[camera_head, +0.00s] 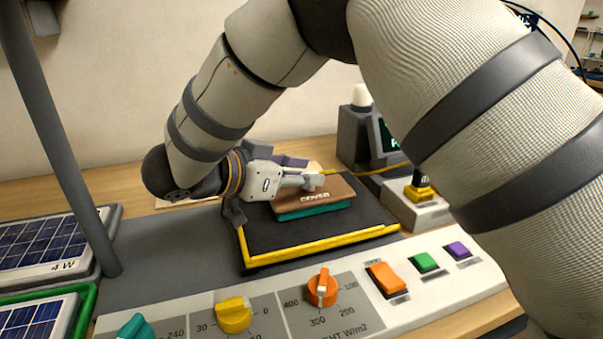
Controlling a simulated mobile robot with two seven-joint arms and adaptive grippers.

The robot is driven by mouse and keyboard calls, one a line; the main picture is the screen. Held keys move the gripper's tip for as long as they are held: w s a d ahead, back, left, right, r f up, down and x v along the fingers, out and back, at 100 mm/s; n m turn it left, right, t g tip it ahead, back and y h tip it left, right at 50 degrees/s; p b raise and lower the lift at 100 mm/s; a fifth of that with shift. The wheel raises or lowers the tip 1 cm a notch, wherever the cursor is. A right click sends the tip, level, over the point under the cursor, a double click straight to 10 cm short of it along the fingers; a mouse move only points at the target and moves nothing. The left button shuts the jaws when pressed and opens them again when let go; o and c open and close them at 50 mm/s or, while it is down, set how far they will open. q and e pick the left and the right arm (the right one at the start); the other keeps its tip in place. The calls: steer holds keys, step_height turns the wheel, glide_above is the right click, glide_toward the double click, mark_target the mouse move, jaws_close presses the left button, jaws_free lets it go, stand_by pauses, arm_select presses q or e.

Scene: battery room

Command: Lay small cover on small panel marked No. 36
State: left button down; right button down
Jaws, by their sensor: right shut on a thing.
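The small cover (330,194) is a brown block with a teal lower edge and "COVER" lettering on its top. It is at the middle of the view, over a black mat with a yellow edge. My right gripper (314,183) comes over it from the left side and is shut on it. I cannot tell whether the cover touches the mat. Two solar panels stand at the left: one (50,240) reads "4 W", and a second (30,318) sits in a green frame. No "No. 36" marking can be read. My left gripper is not in view.
A console (405,318) with knobs and coloured buttons runs along the front. The black mat (320,233) has free room around the cover. A dark pole (62,150) rises at the left. A yellow-topped button box (420,207) and a dark device with a screen (355,139) stand at right.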

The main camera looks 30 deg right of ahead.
steer(key=c, duration=1.2)
jaws_free()
steer(key=shift+f, duration=0.15)
steer(key=shift+a+r, duration=0.1)
steer(key=shift+r, duration=0.15)
steer(key=v, duration=1.1)
steer(key=shift+a+r+b, duration=0.15)
steer(key=shift+a+b, duration=0.15)
steer(key=shift+a, duration=0.1)
